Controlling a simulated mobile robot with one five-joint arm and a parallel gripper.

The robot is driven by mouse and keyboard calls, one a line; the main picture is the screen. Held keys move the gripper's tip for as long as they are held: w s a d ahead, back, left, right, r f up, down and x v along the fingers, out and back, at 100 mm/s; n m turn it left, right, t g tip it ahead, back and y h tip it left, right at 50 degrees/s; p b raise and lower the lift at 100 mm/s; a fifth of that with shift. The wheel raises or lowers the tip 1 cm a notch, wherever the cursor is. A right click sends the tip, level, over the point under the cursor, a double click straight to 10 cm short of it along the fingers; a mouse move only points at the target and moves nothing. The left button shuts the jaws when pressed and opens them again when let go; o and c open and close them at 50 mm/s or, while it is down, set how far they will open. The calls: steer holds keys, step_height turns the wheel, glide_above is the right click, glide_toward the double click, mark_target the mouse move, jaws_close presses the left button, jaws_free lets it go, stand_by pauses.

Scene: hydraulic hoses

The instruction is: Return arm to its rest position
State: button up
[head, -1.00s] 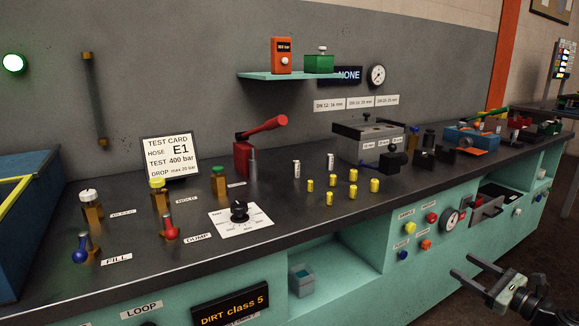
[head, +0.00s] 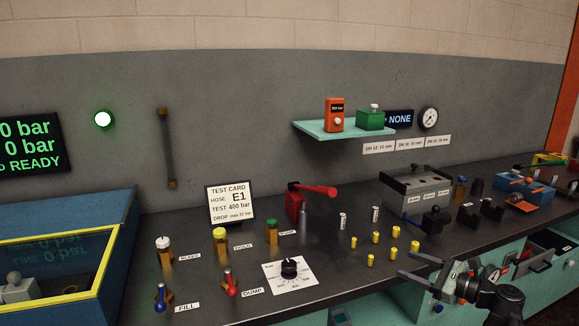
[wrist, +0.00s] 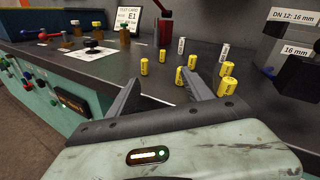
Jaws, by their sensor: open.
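My gripper (head: 408,268) is open and empty at the lower right of the head view, just off the front edge of the bench. In the wrist view my gripper (wrist: 160,94) shows its two fingers spread apart, pointing toward the bench top. Several yellow cylinders (head: 376,237) stand upright on the bench beyond it; they also show in the wrist view (wrist: 228,84) near the right fingertip. I cannot tell whether that finger touches any of them. Nothing is held between the fingers.
The bench top (head: 350,275) carries a red lever press (head: 296,205), a grey gauge block (head: 415,190), a test card (head: 231,204) and knobbed valves. A blue tank (head: 75,225) with a yellow rim stands at left. An open drawer (head: 530,245) juts out at right.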

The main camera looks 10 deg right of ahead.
steer(key=w+a+r+n+g+y+p, duration=0.1)
steer(key=w+a+r+n+g+p, duration=0.15)
steer(key=a+r+p, duration=0.5)
steer(key=w+a+r+n+g+p, duration=0.1)
steer(key=a+r+n+g+p, duration=0.2)
steer(key=a, duration=0.7)
steer(key=s+a+r+n+g+h+p, duration=0.3)
steer(key=a+n+p, duration=0.2)
steer(key=a+p, duration=0.45)
steer(key=s+a+r+n+g+h+p, duration=0.25)
steer(key=s+a+n+g+p, duration=0.2)
steer(key=a+p, duration=0.45)
steer(key=s+d+f+n+h+b, duration=0.2)
steer(key=d+f+n+h, duration=0.4)
steer(key=d+n, duration=0.3)
steer(key=shift+d+f+n+b, duration=0.35)
steer(key=shift+d+f, duration=0.5)
steer(key=shift+d, duration=0.3)
steer(key=shift+h, duration=0.25)
